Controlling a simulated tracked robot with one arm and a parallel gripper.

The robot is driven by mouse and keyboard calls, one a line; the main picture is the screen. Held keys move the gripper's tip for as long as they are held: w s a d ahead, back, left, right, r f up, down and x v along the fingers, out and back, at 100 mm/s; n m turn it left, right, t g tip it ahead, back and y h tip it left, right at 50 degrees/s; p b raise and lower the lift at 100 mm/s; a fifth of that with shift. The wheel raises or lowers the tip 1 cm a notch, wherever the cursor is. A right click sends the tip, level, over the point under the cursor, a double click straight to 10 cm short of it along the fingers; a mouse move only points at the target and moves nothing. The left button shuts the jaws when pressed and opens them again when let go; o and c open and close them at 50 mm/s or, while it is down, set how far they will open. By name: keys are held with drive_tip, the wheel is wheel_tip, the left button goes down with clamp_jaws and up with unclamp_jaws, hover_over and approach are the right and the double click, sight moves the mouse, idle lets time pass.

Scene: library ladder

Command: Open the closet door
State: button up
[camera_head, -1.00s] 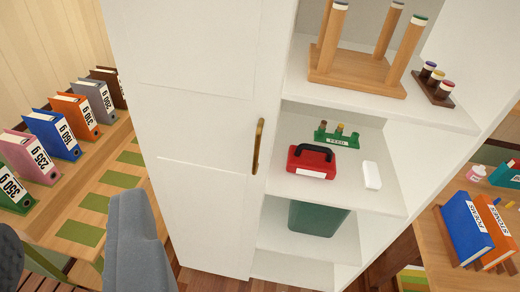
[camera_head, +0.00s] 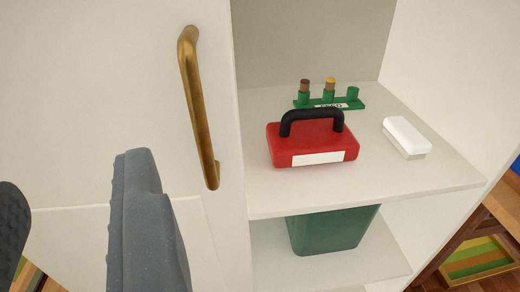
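The white closet door (camera_head: 100,100) fills the left half of the view and looks shut. Its brass bar handle (camera_head: 197,110) stands upright near the door's right edge. My gripper (camera_head: 75,215) is at the lower left, with one grey finger (camera_head: 145,220) in front of the door and a darker finger at the left edge. The fingers are wide apart with nothing seen between them. The gripper is to the left of and below the handle, and does not appear to touch it.
Open shelves stand right of the door. A red box with a black handle (camera_head: 312,142), a green holder (camera_head: 328,103) and a white block (camera_head: 406,137) sit on one shelf (camera_head: 400,188). A green bin (camera_head: 332,228) is below. Wooden furniture (camera_head: 470,240) shows at lower right.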

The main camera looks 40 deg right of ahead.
drive_tip(key=h, duration=0.2)
approach(199, 135)
drive_tip(key=s, duration=0.3)
drive_tip(key=shift+m, duration=0.3)
drive_tip(key=x, duration=0.8)
drive_tip(key=a+p+x, duration=0.1)
drive_tip(key=x, duration=0.3)
drive_tip(key=shift+w+d, duration=0.1)
drive_tip(key=shift+w, duration=0.25)
drive_tip(key=shift+w+d+r, duration=0.1)
drive_tip(key=shift+w+d, duration=0.15)
drive_tip(key=shift+w, duration=0.3)
clamp_jaws()
drive_tip(key=shift+a, duration=0.25)
drive_tip(key=shift+s, duration=0.15)
